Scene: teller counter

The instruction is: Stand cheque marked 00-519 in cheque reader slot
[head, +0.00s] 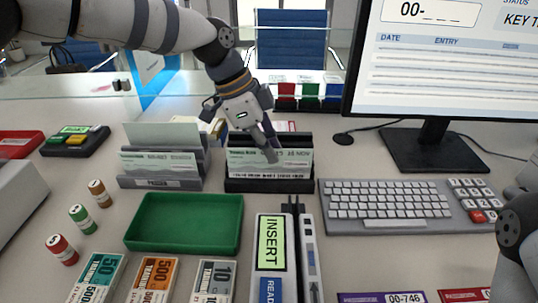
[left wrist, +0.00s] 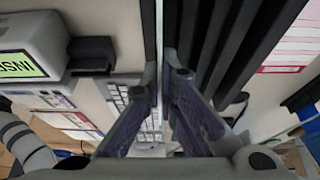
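My left gripper (head: 268,148) reaches down over the black slotted rack (head: 268,186) behind the card reader. Its fingers are closed on the top edge of a pale green cheque (head: 296,158), which stands upright at the rack. I cannot tell whether its lower edge is still inside. In the left wrist view the fingers (left wrist: 163,85) pinch a thin sheet seen edge-on. The number on the cheque is not legible. The cheque reader (head: 272,264) has a green screen reading INSERT and a dark narrow slot (head: 299,225) along its right side. My right gripper is out of view.
A grey rack (head: 160,184) with more cheques stands left of the black one. A green tray (head: 185,222) lies in front. Banknote bundles (head: 155,281), stamps (head: 83,219), a keyboard (head: 386,205) and a monitor (head: 437,145) surround the reader. Numbered cards (head: 382,298) lie at the front right.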

